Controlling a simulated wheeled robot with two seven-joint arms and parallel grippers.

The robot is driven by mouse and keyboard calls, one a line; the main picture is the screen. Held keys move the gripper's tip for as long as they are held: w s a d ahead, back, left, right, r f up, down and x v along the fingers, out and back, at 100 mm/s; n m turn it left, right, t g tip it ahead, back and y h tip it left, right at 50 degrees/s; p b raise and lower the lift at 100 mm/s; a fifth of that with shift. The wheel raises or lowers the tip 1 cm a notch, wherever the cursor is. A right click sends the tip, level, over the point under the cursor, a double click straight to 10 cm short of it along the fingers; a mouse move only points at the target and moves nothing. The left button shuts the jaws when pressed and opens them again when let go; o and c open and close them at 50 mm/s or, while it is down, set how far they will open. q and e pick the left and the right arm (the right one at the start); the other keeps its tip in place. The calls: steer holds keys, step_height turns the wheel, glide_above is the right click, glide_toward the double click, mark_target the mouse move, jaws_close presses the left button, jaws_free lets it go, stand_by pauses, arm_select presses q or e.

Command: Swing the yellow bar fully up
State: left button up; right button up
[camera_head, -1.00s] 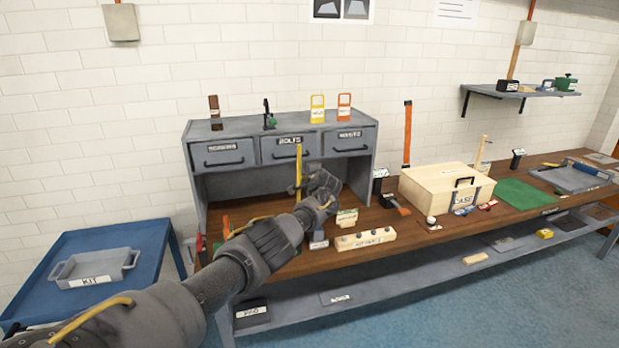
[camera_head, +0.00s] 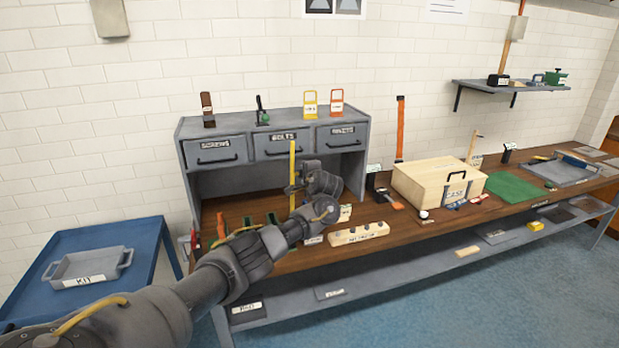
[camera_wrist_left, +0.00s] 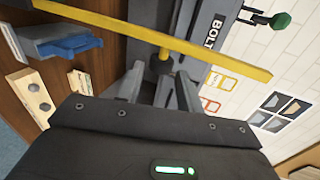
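The yellow bar (camera_head: 292,172) stands about upright in front of the bench's grey drawer unit, its top near the BOLTS drawer. In the left wrist view the yellow bar (camera_wrist_left: 215,57) runs across the picture, and a short yellow peg (camera_wrist_left: 163,58) sits by its middle. My left gripper (camera_head: 292,189) is at the bar's right side, level with its middle. In the wrist view its two fingers (camera_wrist_left: 160,88) are apart, with the peg between their tips; I see a gap on either side. My right gripper is not in view.
The grey drawer unit (camera_head: 218,131) stands behind the bar. A wooden block with several knobs (camera_head: 358,235) and a wooden case (camera_head: 428,185) are on the bench to the right. A blue table with a grey KIT tray (camera_head: 88,280) is at the left.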

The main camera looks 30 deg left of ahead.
arm_select(q)
steer(key=shift+v, duration=2.45)
